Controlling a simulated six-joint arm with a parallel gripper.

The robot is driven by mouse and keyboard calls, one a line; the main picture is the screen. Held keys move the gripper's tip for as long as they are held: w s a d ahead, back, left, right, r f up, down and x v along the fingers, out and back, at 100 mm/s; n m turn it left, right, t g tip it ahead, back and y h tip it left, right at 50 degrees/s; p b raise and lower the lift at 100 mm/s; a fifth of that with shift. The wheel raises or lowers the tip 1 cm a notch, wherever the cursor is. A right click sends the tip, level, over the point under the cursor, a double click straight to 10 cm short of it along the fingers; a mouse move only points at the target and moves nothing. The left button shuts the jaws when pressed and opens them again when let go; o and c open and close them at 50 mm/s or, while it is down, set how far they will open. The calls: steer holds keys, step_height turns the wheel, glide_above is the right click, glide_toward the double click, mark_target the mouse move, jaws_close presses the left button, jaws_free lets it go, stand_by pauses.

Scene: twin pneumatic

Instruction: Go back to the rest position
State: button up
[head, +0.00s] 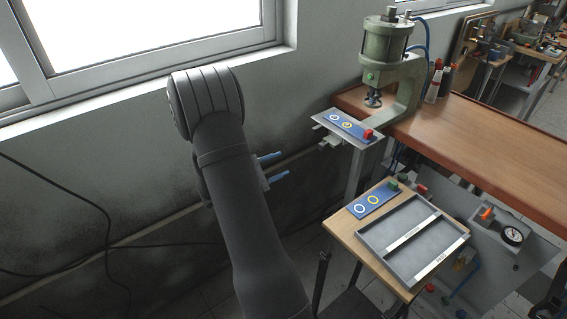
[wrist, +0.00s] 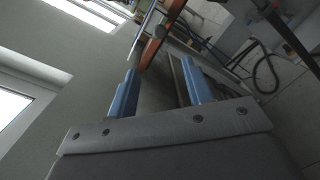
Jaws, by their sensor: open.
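My gripper (head: 271,167) is at the left of the press in the head view, partly hidden behind my dark arm. Its two blue fingers stand apart and point right. In the wrist view my gripper (wrist: 160,92) shows both blue fingers spread wide with nothing between them. It is in free air beside the grey wall, apart from the press and the tables.
A green pneumatic press (head: 388,50) stands on the wooden bench (head: 480,140). A blue plate (head: 347,125) with rings and a red block lies on the metal shelf by it. A lower table (head: 337,228) holds another blue plate (head: 370,199) and a grey tray (head: 372,238).

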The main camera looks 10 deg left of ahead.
mark_target(319, 147)
steer(key=shift+w, duration=0.1)
steer(key=x, duration=1.7)
steer(key=shift+w+d, duration=0.2)
